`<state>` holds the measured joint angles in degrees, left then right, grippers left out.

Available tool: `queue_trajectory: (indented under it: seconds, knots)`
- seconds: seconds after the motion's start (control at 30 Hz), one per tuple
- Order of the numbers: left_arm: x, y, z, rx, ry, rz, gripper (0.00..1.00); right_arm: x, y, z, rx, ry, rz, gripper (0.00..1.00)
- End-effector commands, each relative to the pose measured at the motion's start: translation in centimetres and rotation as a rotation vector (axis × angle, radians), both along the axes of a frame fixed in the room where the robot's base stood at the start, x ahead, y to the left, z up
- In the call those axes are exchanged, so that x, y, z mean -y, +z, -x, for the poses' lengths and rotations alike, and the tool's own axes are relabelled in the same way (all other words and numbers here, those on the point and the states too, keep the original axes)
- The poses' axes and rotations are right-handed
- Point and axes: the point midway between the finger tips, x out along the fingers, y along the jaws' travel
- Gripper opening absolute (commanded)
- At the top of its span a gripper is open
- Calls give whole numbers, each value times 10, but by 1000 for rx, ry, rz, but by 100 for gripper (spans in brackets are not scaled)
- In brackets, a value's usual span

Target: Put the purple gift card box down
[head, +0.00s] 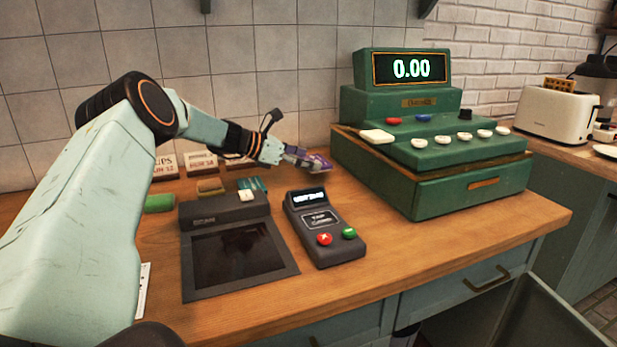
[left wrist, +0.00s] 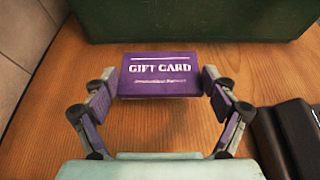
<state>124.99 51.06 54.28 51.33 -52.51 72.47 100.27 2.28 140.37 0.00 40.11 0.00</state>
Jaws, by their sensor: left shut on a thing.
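The purple gift card box (left wrist: 160,76) is between the fingers of my left gripper (left wrist: 160,90) in the left wrist view, its "GIFT CARD" label facing the camera. The fingers are shut on its left and right sides. In the head view my left gripper (head: 308,160) is over the back of the wooden counter (head: 420,262), between the card reader and the green cash register. The purple box (head: 318,165) shows only partly there, at the fingertips. I cannot tell whether the box touches the counter. My right gripper is not in view.
The green cash register (head: 440,145) stands right of the gripper. The card reader (head: 322,228) and a dark screen device (head: 235,250) stand in front. Small cards and blocks, including a green one (head: 160,203), lie at the left. The tiled wall is close behind.

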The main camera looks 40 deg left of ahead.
Motion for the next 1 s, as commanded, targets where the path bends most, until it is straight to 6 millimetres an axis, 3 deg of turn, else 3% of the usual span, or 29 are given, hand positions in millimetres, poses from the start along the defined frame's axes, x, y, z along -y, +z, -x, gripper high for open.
queue_trajectory:
  seconds: [0.33,0.77,0.8,0.93,1.0]
  knots:
    - [-1,-39,-2,-1,-1,-3,62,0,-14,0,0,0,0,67]
    - [0,-43,-4,0,0,-1,62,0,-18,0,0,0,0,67]
    - [0,-42,-4,0,0,-1,88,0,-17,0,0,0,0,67]
    - [0,-42,-4,0,0,-1,99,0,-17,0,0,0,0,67]
    - [0,-42,-4,0,0,-1,100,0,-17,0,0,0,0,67]
